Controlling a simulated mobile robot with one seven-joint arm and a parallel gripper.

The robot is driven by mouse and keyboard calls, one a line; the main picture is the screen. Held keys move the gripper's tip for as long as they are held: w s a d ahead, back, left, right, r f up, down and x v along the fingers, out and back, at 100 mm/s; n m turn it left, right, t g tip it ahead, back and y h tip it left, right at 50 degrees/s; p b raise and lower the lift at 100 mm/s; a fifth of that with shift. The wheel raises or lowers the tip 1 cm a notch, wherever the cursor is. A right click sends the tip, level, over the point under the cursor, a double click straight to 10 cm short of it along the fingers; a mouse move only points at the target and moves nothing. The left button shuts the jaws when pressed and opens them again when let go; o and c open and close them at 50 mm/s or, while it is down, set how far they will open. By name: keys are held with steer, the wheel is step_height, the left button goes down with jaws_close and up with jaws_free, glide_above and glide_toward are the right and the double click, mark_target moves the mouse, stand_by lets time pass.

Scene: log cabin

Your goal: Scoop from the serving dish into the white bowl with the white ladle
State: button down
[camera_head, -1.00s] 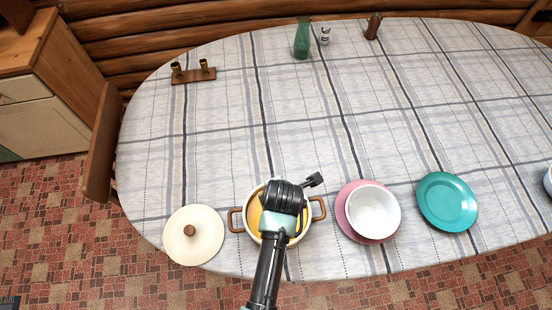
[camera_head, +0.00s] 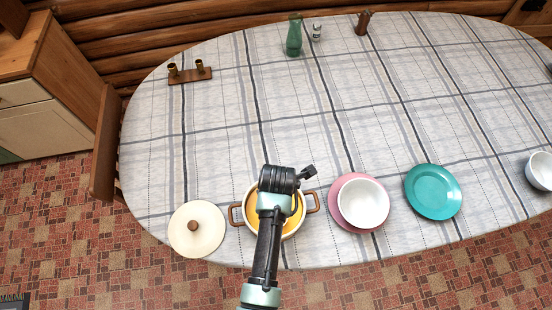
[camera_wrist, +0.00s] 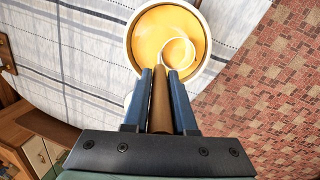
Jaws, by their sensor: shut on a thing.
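The serving dish (camera_head: 290,231) is a cream pot with brown handles, holding yellow-orange soup, near the table's front edge. It also shows in the wrist view (camera_wrist: 128,40). My gripper (camera_wrist: 160,72) is shut on the brown handle of the white ladle (camera_wrist: 160,105), above the dish. The ladle's white round head lies in the soup, its rim showing as a ring. In the head view my arm covers the ladle and part of the dish. The white bowl (camera_head: 363,203) sits on a pink plate (camera_head: 336,189), right of the dish, and looks empty.
A cream lid (camera_head: 205,240) lies left of the dish. A teal plate (camera_head: 433,191) and another white bowl (camera_head: 540,171) are at the right. A green vase (camera_head: 294,38), shaker and wooden candle holder (camera_head: 190,76) stand far back. The table's middle is clear.

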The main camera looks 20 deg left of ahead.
steer(key=w+a+r+g+h, duration=0.1)
steer(key=w+a+r+g, duration=0.1)
steer(key=w+a+r, duration=0.2)
step_height(320, 180, up, 3)
steer(key=shift+w+r+h, duration=0.1)
steer(key=shift+w+h, duration=0.2)
steer(key=shift+w, duration=0.75)
steer(key=shift+s, duration=0.1)
